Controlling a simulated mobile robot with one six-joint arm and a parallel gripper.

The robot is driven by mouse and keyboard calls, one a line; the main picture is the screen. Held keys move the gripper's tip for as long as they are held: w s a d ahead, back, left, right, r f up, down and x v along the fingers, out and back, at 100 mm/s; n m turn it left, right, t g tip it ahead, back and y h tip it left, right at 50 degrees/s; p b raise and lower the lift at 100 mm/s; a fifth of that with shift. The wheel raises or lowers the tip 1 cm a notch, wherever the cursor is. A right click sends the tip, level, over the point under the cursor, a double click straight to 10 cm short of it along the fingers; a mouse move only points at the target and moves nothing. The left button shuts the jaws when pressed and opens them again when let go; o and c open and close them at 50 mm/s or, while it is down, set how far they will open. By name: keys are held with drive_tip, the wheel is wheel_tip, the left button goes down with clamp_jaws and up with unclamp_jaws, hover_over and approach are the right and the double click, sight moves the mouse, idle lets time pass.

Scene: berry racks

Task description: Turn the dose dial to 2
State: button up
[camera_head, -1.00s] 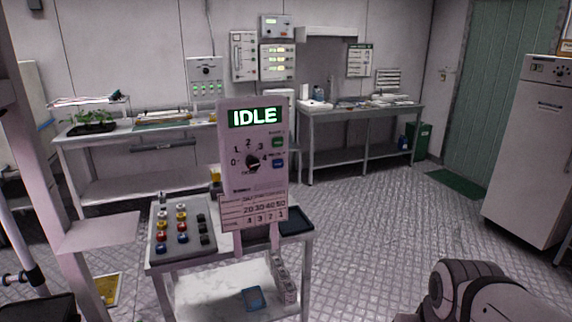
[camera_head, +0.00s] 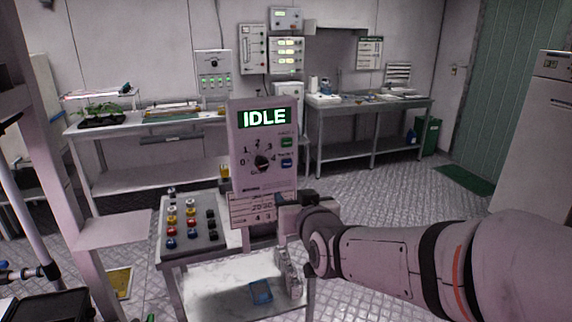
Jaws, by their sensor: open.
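The dose dial (camera_head: 262,162) is a dark round knob with numbers 0 to 4 around it, on a pale upright panel (camera_head: 239,133). Its pointer is too small to read with certainty. The display (camera_head: 264,118) above it reads IDLE in green. A green button (camera_head: 287,142) and a blue button (camera_head: 287,163) sit right of the dial. My gripper (camera_head: 281,199) is at the panel's lower right, below the dial and apart from it. It covers part of the printed label (camera_head: 248,208). It is open with nothing seen in it; its fingers are small and dark.
The panel stands on a metal cart with a tray of coloured knobs or caps (camera_head: 190,222) at left. A white post (camera_head: 48,150) rises at far left. Benches (camera_head: 372,104) line the back wall. A pale cabinet (camera_head: 532,140) stands right. Floor behind the cart is clear.

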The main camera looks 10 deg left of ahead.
drive_tip(key=t+y, duration=0.1)
drive_tip(key=y, duration=0.1)
approach(263, 166)
drive_tip(key=shift+p+x, duration=1.15)
drive_tip(key=shift+x, duration=3.05)
drive_tip(key=c, duration=0.9)
drive_tip(key=shift+c, duration=0.3)
